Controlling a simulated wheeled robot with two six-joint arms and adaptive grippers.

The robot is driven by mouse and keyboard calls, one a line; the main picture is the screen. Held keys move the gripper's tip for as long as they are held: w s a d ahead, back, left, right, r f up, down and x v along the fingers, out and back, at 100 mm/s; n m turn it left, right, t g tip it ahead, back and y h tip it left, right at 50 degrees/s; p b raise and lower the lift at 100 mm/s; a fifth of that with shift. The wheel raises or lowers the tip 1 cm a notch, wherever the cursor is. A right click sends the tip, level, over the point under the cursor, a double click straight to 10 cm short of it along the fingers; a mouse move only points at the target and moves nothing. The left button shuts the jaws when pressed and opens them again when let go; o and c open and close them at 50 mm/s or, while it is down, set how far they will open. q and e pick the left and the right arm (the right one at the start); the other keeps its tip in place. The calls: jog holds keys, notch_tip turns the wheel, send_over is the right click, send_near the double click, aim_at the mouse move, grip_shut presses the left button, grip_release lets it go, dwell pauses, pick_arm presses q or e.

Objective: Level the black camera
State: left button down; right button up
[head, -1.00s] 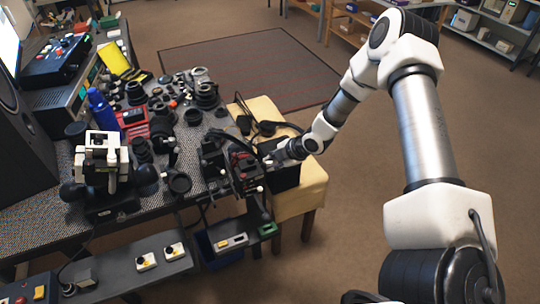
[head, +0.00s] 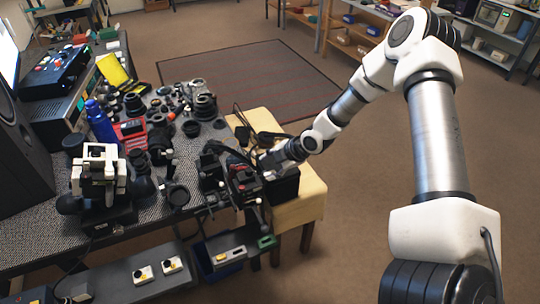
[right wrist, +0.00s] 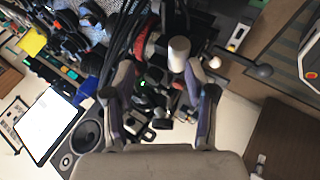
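A black camera-like body with red trim (head: 245,183) stands at the right end of the table, among black clamps and levers. I cannot tell for sure that it is the black camera, nor how far it tilts. My right gripper (head: 268,163) is just to its right, over the yellow-topped stool. In the right wrist view my right gripper (right wrist: 158,98) has its two fingers apart, with dark parts beyond them. A white knob (right wrist: 178,54) and a red ring (right wrist: 145,38) show there, close to the fingers. My left gripper is not in view.
A yellow-topped stool (head: 310,197) with a black box and cables abuts the table. Several lenses (head: 203,105) crowd the table's back. A white and black device (head: 98,172) stands at left. A lower shelf (head: 150,287) holds small switch boxes.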

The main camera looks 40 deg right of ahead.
notch_tip(320, 180, up, 6)
jog(key=shift+w+f, duration=0.1)
dwell(0.4)
jog(key=s+a+f+m+g, duration=0.1)
jog(key=s+a+f+m, duration=0.2)
jog(key=s+f, duration=0.1)
jog(key=s+a+f+m+g, duration=0.1)
jog(key=s+a+f+m, duration=0.2)
jog(key=s+a+f, duration=0.1)
jog(key=s+a+f+m+g, duration=0.1)
jog(key=s+a+f+m, duration=0.1)
jog(key=s+a+f, duration=0.2)
jog(key=shift+s+a+f+m+g+h, duration=0.2)
jog(key=shift+s+f+m+g+h, duration=0.15)
jog(key=shift+f, duration=0.25)
jog(key=s+a+f+m+g+h, duration=0.1)
jog(key=s+a+f+m, duration=0.1)
jog(key=s, duration=0.6)
jog(key=s+a+f+m+g+h, duration=0.1)
jog(key=s+f+m, duration=0.3)
jog(key=s, duration=0.5)
jog(key=shift+s+a+m+g, duration=0.2)
jog(key=shift+a+m+g, duration=0.3)
jog(key=shift+m, duration=0.65)
